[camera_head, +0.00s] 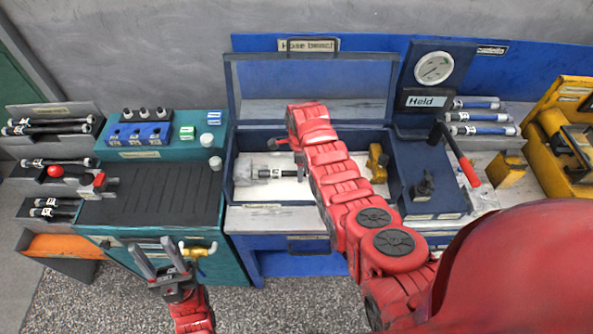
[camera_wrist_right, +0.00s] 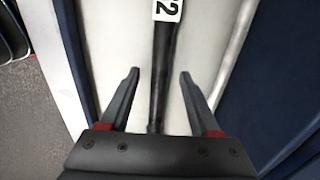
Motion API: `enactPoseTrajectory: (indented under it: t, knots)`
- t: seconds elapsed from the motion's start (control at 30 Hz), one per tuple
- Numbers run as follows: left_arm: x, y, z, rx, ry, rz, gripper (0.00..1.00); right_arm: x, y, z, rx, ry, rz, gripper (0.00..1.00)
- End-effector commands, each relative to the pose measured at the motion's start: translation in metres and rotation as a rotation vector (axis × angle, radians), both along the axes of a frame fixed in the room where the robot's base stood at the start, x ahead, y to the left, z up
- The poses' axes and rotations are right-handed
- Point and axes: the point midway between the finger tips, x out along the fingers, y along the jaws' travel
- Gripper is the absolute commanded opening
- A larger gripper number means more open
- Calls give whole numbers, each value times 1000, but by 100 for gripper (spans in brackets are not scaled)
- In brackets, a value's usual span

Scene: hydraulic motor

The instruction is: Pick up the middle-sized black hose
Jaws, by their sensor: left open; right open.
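Black hoses with white labels lie in a stacked rack at the far left of the head view, on a top shelf (camera_head: 47,128), a middle shelf (camera_head: 60,162) and a bottom shelf (camera_head: 50,211). My left gripper (camera_head: 162,255) is open and empty in front of the teal bench. My right arm reaches over the open blue case; its gripper (camera_head: 281,143) is small there. In the right wrist view the right gripper (camera_wrist_right: 158,80) is open, its fingers on either side of a black hose (camera_wrist_right: 161,60) with a white label ending in "2".
Blue hoses (camera_head: 480,116), a gauge (camera_head: 433,67) and a yellow machine (camera_head: 565,140) are at the right.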

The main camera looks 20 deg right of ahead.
Motion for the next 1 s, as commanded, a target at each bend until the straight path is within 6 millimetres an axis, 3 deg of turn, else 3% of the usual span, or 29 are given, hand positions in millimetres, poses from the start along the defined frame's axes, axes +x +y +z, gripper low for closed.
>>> enactPoseTrajectory:
  t: [0.4, 0.77, 1.0]
  knots:
    - [0, 0, 2, 0, 0, 0, 50, 0, 0, -8, -1, -2, 0, 63]
    - [0, 0, 2, 0, 0, 0, 50, 0, 0, -8, -1, -2, 0, 0]
    - [0, 0, 2, 0, 0, 0, 50, 0, 0, -8, -1, -2, 0, 0]
